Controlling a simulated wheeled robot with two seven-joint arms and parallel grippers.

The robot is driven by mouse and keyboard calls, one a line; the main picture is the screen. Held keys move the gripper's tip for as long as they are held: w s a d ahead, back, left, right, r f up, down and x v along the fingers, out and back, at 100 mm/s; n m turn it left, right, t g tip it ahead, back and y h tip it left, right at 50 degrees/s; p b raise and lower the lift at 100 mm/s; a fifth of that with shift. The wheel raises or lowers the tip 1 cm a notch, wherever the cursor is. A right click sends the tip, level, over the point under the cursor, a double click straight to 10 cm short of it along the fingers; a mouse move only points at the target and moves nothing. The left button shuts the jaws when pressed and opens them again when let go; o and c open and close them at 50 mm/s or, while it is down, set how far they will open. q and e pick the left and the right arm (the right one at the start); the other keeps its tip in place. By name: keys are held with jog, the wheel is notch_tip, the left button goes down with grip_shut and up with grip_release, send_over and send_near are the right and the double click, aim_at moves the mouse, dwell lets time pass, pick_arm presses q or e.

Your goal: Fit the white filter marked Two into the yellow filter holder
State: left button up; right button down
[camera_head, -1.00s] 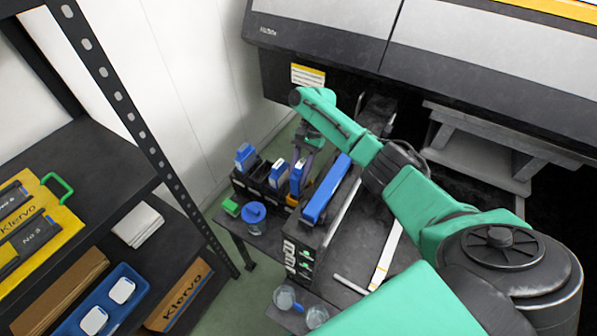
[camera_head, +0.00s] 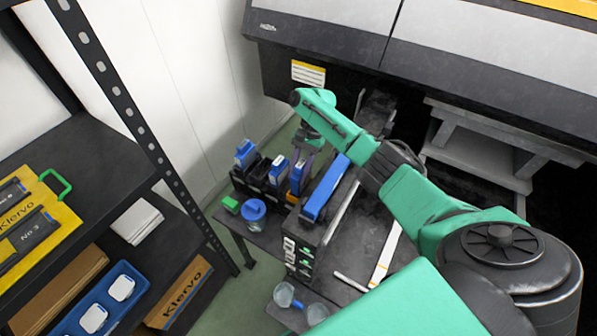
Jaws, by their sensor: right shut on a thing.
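My right gripper (camera_head: 308,152) is at the far end of the green arm, pointing down over the row of black holders at the back of the small table. It is shut on a small white and blue piece (camera_head: 297,176), apparently the white filter; its marking is too small to read. A yellow-orange part (camera_head: 292,198), apparently the yellow filter holder, shows just below that piece. I cannot tell whether the two touch or whether the piece is seated. My left gripper is not in view.
Blue-topped pieces (camera_head: 244,152) stand in black holders to the left. A long blue bar (camera_head: 326,188) lies close right of the gripper. A blue-lidded jar (camera_head: 254,210) and green block (camera_head: 231,204) stand in front. A large printer (camera_head: 330,40) overhangs behind; shelving (camera_head: 80,150) fills the left.

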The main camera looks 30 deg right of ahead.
aim_at(298, 167)
jog(key=shift+f+b, duration=0.6)
jog(key=shift+f, duration=0.4)
jog(key=shift+f, duration=0.1)
jog(key=shift+f+b, duration=0.4)
jog(key=shift+f, duration=0.1)
jog(key=shift+c, duration=2.2)
grip_release()
jog(key=shift+r, duration=0.1)
notch_tip(298, 167, up, 8)
jog(key=p, duration=0.8)
jog(key=shift+p, duration=0.35)
